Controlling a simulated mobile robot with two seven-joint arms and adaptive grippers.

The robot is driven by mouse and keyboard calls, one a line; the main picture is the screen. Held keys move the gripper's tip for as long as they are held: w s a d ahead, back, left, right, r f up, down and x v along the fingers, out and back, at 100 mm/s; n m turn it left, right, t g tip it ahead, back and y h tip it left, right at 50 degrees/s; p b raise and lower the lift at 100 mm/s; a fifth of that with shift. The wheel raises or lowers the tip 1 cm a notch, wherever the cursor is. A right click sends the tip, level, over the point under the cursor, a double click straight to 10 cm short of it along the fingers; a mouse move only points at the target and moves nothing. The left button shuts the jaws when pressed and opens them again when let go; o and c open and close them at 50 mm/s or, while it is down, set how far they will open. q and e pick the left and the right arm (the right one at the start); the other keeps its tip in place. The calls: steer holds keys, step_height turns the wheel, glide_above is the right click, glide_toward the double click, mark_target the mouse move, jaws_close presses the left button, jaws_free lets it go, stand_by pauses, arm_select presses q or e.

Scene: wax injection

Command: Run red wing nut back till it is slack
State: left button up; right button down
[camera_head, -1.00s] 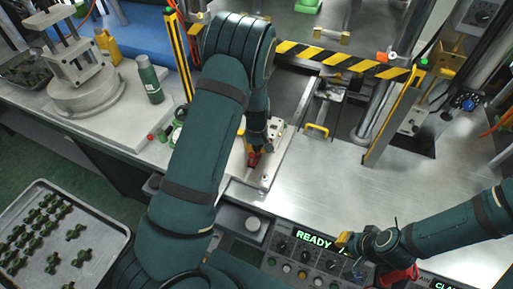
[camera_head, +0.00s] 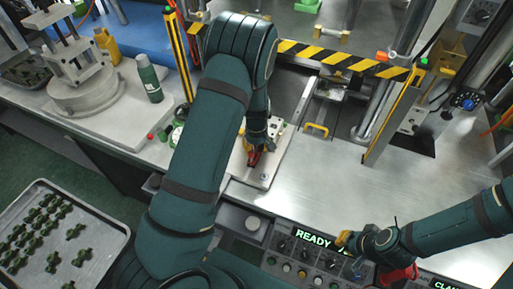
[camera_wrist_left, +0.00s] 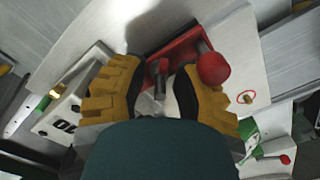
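The red wing nut (camera_wrist_left: 178,52) shows in the left wrist view just beyond my left fingertips, on a pale metal plate. It also shows in the head view (camera_head: 254,158), small and partly covered by my left gripper. My left gripper (camera_wrist_left: 158,88) has its two yellow-and-black fingers apart, with a metal stud and part of the red piece in the gap between them. I cannot tell whether either finger touches it. My right gripper (camera_head: 347,241) is over the control panel at the lower right; its fingers are too small to judge.
The control panel (camera_head: 290,262) with its READY display runs along the front edge. A yellow handle (camera_head: 317,130) and a striped barrier (camera_head: 340,60) stand behind the plate. A tray of dark parts (camera_head: 112,237) is at lower left. The bench right of the plate is clear.

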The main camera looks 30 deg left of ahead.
mark_target(256, 147)
arm_select(q)
steer(key=shift+r, duration=0.15)
step_height(256, 147, up, 12)
stand_by(0.5)
stand_by(0.4)
